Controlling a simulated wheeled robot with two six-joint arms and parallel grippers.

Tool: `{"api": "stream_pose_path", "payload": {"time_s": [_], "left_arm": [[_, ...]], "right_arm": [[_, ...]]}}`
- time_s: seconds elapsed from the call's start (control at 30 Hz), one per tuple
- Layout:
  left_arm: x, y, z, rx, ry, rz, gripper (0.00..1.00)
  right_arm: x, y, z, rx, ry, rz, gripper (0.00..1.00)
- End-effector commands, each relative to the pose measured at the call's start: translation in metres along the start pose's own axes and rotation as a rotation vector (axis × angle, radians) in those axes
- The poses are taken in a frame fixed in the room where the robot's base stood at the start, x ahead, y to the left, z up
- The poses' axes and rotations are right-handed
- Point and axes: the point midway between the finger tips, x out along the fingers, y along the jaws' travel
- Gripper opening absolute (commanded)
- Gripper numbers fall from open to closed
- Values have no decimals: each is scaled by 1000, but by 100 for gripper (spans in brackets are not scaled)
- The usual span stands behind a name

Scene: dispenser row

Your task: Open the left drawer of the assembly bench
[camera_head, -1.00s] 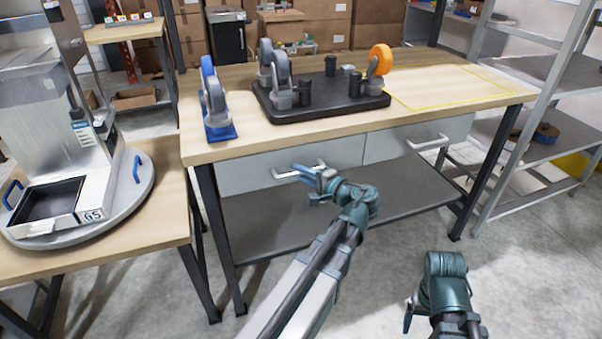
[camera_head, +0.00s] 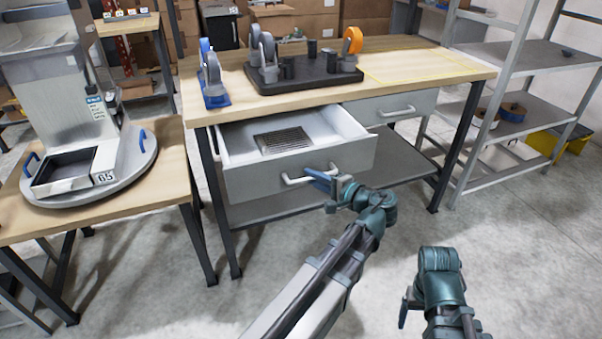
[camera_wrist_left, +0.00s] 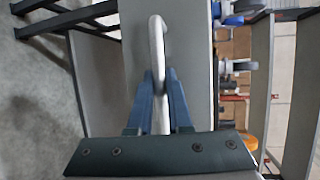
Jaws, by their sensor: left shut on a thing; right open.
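The left drawer (camera_head: 250,180) of the assembly bench (camera_head: 330,98) is pulled well out, and its inside shows. A dark ribbed item (camera_head: 283,140) lies in it. The white bar handle (camera_head: 293,181) is on its front. My left gripper (camera_head: 322,179) is shut on the handle near its right end. In the left wrist view the blue fingers (camera_wrist_left: 160,100) close around the handle (camera_wrist_left: 156,45). My right gripper (camera_head: 404,308) hangs empty and open at the lower right, away from the bench.
The right drawer (camera_head: 390,108) is shut. A side table (camera_head: 120,205) stands at left, a metal shelf (camera_head: 510,60) at right. Floor in front is clear.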

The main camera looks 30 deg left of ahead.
Motion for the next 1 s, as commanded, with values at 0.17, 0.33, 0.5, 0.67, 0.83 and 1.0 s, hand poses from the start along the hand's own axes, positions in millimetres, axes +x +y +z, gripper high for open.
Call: {"api": "stream_pose_path", "payload": {"time_s": [0.17,0.33,0.5,0.67,0.83,1.0], "left_arm": [[-30,6,4,0,5,0,0],[-49,10,10,0,2,0,0],[-60,12,14,0,1,0,0],[-63,13,15,0,0,0,0],[-64,13,15,0,0,0,0],[-63,13,15,0,0,0,19]], "right_arm": [[0,0,0,0,0,0,82],[0,0,0,0,0,0,82],[0,0,0,0,0,0,82],[0,0,0,0,0,0,82],[0,0,0,0,0,0,82],[0,0,0,0,0,0,82]]}}
